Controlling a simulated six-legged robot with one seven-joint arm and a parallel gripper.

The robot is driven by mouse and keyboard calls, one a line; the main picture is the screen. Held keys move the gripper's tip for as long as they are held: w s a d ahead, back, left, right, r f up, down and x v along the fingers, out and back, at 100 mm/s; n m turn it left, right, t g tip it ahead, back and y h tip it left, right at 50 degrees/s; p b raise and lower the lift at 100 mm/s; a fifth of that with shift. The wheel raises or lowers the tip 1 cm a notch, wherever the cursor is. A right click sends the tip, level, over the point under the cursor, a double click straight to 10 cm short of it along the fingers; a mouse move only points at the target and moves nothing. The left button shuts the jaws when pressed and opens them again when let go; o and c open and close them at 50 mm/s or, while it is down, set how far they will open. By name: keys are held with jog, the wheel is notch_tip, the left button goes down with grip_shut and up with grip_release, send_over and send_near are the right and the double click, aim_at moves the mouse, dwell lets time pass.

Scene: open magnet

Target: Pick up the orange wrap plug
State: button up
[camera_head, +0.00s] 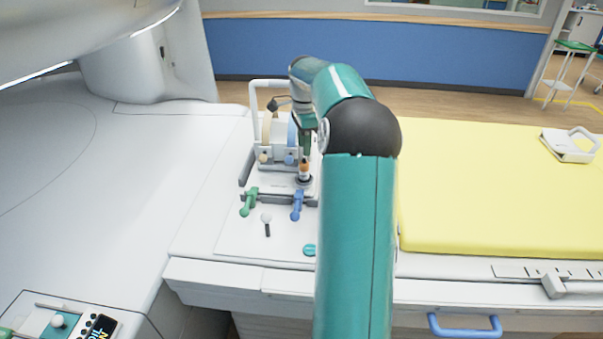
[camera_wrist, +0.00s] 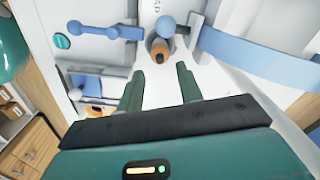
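The orange wrap plug (camera_head: 304,168) stands on the grey coil base, just beneath my gripper (camera_head: 306,147) in the head view. In the wrist view the plug (camera_wrist: 158,50) shows as an orange and dark rounded end in a grey ring, beyond the fingertips. My gripper (camera_wrist: 158,76) is open, with its two green fingers apart. No object is between the fingers. The plug lies roughly in line with the gap. My arm hides part of the right side of the coil base in the head view.
A white frame (camera_head: 252,100) rises behind the plug. A green lever (camera_head: 249,202) and a blue lever (camera_head: 297,204) stick out in front, with a small white-headed peg (camera_head: 266,218). A yellow mattress (camera_head: 490,190) lies to the right.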

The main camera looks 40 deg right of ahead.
aim_at(304, 162)
jog(key=f, duration=0.3)
jog(key=shift+w+a+f, duration=0.1)
jog(key=shift+w+f, duration=0.1)
jog(key=shift+s+f, duration=0.15)
jog(key=shift+f, duration=0.25)
jog(key=shift+s+f, duration=0.1)
jog(key=shift+f, duration=2.65)
grip_shut()
